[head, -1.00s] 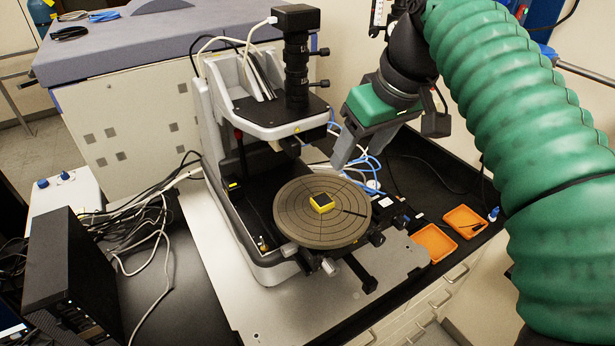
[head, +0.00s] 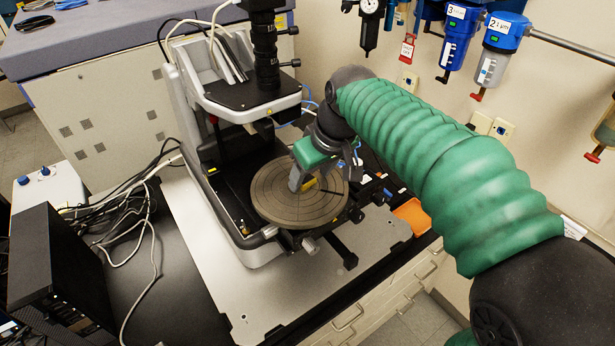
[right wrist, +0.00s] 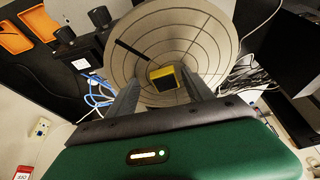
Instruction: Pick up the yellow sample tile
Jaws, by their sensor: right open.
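The yellow sample tile (right wrist: 160,75), with a dark square on its face, lies on the round grey stage (head: 275,205) of the profiler. In the head view my right gripper mostly covers the tile, and only a small yellow part (head: 309,184) shows. My right gripper (head: 298,186) is over the stage, close to the tile. In the right wrist view its two fingers (right wrist: 165,88) are apart, one on each side of the tile's line, with the tile visible between and beyond them. Whether the fingers reach down beside the tile is unclear. My left gripper is not in view.
The profiler's head and camera column (head: 264,55) stand just behind and left of the stage. Stage knobs (head: 311,244) stick out in front. An orange tray (head: 412,214) lies to the right. Cables and a black box (head: 55,262) are at left.

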